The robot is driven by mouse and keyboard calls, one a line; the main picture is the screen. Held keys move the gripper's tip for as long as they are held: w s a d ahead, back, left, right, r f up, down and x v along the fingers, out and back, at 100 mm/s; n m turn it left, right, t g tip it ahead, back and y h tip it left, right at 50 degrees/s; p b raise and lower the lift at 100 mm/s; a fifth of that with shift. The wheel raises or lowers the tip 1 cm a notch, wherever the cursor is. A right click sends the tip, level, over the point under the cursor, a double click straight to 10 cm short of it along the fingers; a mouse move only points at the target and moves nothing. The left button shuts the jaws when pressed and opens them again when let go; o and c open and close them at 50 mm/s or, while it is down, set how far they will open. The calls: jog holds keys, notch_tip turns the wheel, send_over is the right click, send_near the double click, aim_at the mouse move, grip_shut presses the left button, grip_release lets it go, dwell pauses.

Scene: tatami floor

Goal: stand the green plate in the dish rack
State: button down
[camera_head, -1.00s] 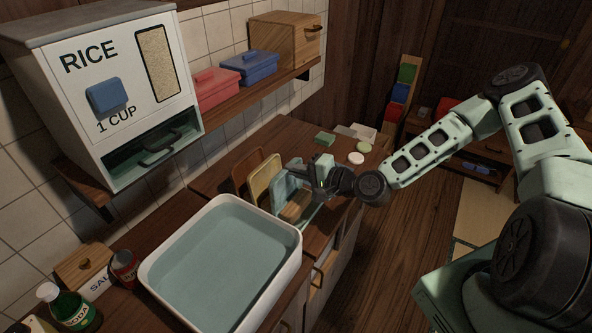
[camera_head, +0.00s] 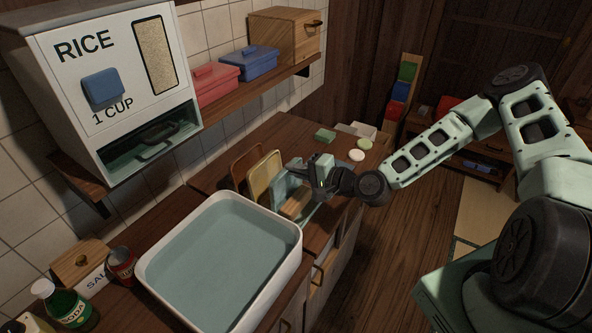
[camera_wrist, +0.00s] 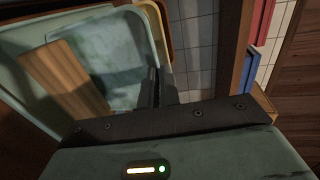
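A pale blue-green plate (camera_head: 281,187) stands on edge in a row with a yellow plate (camera_head: 262,172) and a brown one (camera_head: 243,166) on the counter. It is the greenish plate by my gripper and also fills the upper left of the wrist view (camera_wrist: 105,55). A wooden piece (camera_head: 296,204) is in front of it. My gripper (camera_head: 300,166) is at its upper right edge; in the wrist view the dark fingers (camera_wrist: 157,88) are close together beside its rim. I cannot tell whether they close on the rim. The dish rack is largely hidden behind the plates and gripper.
A white basin of water (camera_head: 222,262) sits in front of the plates. A shelf with a rice dispenser (camera_head: 112,75) and red and blue boxes (camera_head: 250,63) is above left. Small round dishes (camera_head: 357,155) and a green block (camera_head: 325,135) lie behind my gripper.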

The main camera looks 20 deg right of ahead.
jog(key=shift+f, duration=0.2)
dwell(0.6)
jog(key=c, duration=1.6)
grip_release()
jog(key=shift+o, duration=0.2)
jog(key=v, duration=1.7)
jog(key=shift+d+p, duration=0.2)
jog(key=shift+p, duration=0.1)
jog(key=shift+s, duration=0.15)
